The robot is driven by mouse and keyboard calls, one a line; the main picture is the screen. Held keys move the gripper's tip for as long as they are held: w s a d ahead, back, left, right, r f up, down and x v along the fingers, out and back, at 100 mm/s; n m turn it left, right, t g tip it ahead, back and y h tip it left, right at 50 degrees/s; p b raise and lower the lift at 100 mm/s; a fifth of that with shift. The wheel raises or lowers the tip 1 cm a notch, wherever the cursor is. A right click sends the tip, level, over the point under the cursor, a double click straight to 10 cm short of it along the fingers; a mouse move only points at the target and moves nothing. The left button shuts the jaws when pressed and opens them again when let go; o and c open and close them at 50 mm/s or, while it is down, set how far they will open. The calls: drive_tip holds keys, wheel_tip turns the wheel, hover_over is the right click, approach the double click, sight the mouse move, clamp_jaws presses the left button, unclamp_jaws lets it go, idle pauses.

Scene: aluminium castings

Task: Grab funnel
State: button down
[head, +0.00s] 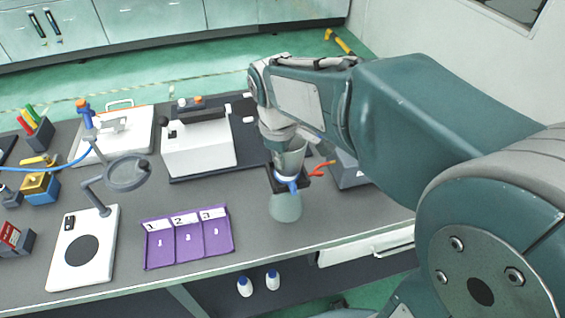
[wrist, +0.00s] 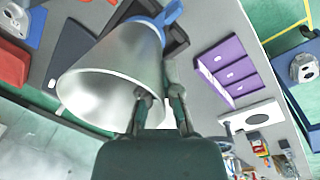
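The funnel (wrist: 110,68) is a grey metal cone with a blue collar. It fills the left of the wrist view with its wide mouth toward the camera. In the head view the funnel (head: 291,153) sits below my wrist, above a black holder and a pale conical flask (head: 286,208). My gripper (wrist: 158,88) is at the funnel's rim, one finger over the mouth and the other outside the wall. The fingers are close together and appear shut on the wall; the exact contact is hard to see. My arm hides part of the funnel in the head view.
A purple tray (head: 190,262) with numbered sections lies left of the flask. A grey box with a red handle (head: 348,171) stands close on the right. A white device (head: 198,150) stands behind. A magnifier stand (head: 128,173) is farther left. Bare table lies between tray and flask.

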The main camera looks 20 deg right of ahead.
drive_tip(key=s+d+r, duration=0.7)
drive_tip(key=s+r, duration=0.4)
drive_tip(key=shift+s+d, duration=0.2)
drive_tip(key=shift+d, duration=0.2)
